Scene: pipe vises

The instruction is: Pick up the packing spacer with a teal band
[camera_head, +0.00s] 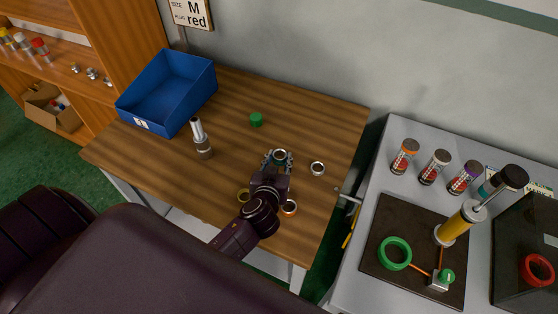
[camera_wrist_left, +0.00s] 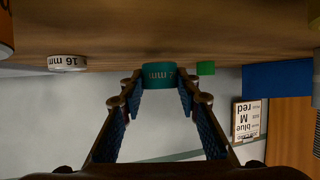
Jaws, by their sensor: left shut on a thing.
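The packing spacer with a teal band (camera_head: 280,156) is a short ring on the right part of the wooden table in the head view. In the left wrist view the teal-banded spacer (camera_wrist_left: 160,70) sits between the fingertips, with upside-down "mm" lettering on its band. My left gripper (camera_head: 278,161) is shut on it, one finger on each side; it also shows in the left wrist view (camera_wrist_left: 160,82). I cannot tell whether the spacer touches the table. My right gripper is not in view.
Near the spacer on the table (camera_head: 335,125) are a white-banded ring (camera_head: 317,168), an orange ring (camera_head: 289,208), a yellowish ring (camera_head: 243,195) and a green cylinder (camera_head: 256,119). A metal tool (camera_head: 201,138) and blue bin (camera_head: 165,95) stand left. A grey bench (camera_head: 385,150) is at right.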

